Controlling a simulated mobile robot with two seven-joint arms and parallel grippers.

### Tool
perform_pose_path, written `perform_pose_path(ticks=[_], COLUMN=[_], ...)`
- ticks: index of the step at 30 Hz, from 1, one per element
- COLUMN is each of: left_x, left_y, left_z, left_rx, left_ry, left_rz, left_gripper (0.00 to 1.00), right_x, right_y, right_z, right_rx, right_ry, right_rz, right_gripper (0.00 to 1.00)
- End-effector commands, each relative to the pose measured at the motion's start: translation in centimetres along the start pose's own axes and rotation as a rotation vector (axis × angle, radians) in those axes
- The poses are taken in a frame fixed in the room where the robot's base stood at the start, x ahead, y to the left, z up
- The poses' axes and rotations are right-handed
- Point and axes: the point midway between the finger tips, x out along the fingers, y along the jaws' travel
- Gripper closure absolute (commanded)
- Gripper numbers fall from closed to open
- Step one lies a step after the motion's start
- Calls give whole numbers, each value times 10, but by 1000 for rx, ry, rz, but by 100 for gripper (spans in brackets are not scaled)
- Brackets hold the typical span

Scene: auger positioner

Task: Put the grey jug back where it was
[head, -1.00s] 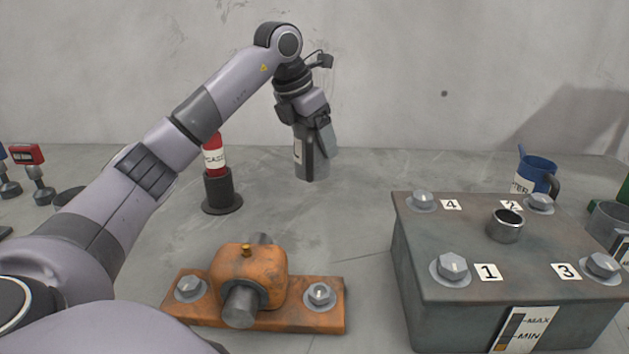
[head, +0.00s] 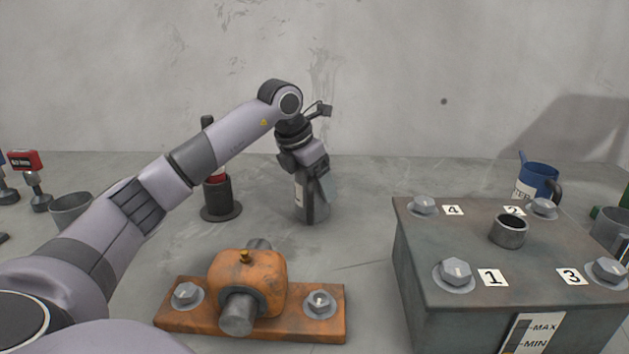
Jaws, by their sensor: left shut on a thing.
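The grey jug (head: 312,213) is upright behind the orange bearing block, with a pale label on its left side. My left gripper (head: 318,188) points down and is shut on the jug from above and the right. The gripper hides part of the jug's upper right side. The jug's base is at or very near the table top; I cannot tell whether it touches. My right gripper is not in view.
A red tube in a black holder (head: 221,200) stands just left of the jug. The orange bearing block (head: 247,280) is in front. A grey tank (head: 455,235) with numbered bolts and a blue jug (head: 538,178) are at right. The table between jug and tank is clear.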

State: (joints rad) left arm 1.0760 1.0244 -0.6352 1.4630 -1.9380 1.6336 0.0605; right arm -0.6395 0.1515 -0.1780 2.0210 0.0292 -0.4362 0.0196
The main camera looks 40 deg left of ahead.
Motion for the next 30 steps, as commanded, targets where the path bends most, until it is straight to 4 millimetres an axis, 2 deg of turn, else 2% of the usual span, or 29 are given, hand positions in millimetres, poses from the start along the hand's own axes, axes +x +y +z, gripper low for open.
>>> perform_pose_path(ticks=[1, 2, 3, 9, 13, 17, 24, 30], left_x=[1, 1, 1, 0, -9, -32, -85, -114], left_y=[0, 0, 0, 0, 0, 1, 0, 0], left_z=[0, 0, 0, 0, 1, 2, 2, 2], left_rx=[0, 0, 0, 0, 0, -1, 0, 0], left_ry=[1, 1, 1, 1, 0, -3, -3, -1], left_rz=[0, 0, 0, 0, 0, 2, 1, 0], left_gripper=[11, 1, 0, 0, 0, 0, 0, 0], right_x=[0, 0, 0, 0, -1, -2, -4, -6], right_y=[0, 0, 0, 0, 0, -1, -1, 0], right_z=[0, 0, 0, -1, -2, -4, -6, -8], right_rx=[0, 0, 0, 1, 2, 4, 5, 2], right_ry=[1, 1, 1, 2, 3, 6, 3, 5], right_rz=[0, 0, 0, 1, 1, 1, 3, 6], right_gripper=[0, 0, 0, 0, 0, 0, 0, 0])
